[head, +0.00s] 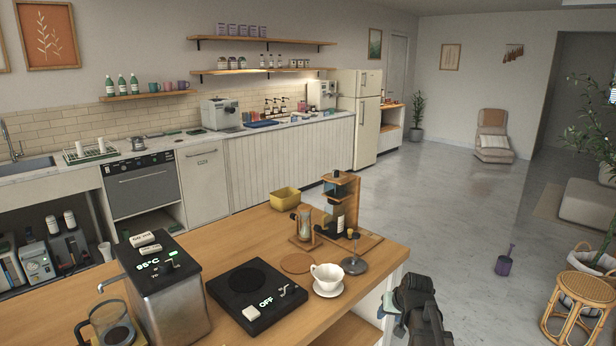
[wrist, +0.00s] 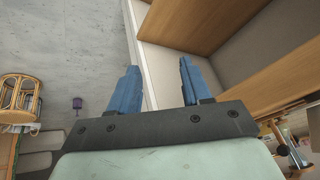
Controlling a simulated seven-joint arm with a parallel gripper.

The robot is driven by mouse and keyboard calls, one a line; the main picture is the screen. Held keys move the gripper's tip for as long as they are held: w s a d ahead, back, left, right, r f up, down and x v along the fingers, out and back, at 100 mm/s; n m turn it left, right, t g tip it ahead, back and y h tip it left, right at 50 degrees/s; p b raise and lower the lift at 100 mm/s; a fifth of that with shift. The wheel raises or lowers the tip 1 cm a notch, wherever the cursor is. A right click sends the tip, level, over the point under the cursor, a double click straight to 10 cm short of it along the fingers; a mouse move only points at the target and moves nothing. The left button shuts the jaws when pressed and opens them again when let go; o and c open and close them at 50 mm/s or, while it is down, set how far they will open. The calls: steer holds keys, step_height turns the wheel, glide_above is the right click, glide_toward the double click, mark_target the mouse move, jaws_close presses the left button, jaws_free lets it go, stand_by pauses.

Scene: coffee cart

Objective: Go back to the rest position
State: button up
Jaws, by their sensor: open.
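My gripper (wrist: 158,82) shows in the wrist view with its two blue fingers spread apart and nothing between them. Past the fingers are the pale edge and open shelf space of the wooden cart (head: 387,258), with grey floor to the left. In the head view my dark arm end is low, just off the cart's right end, and the fingers are mostly hidden there.
A rattan stool (head: 565,298) stands at right.

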steer(key=s+a+f+g, duration=0.3)
steer(key=s+f, duration=0.7)
steer(key=f, duration=0.4)
steer(key=s+a+f+g, duration=0.3)
steer(key=s+f, duration=0.7)
steer(key=f, duration=0.3)
steer(key=s+f+g, duration=0.2)
steer(key=s+f, duration=0.2)
steer(key=s, duration=0.5)
steer(key=s+a+f+n+g+h, duration=0.1)
steer(key=s+f, duration=0.3)
steer(key=s, duration=0.5)
steer(key=s+f+g, duration=0.3)
steer(key=s+f, duration=0.1)
steer(key=s, duration=0.5)
steer(key=shift+s+a+f, duration=0.15)
steer(key=shift+a+f, duration=0.1)
steer(key=shift+f, duration=0.05)
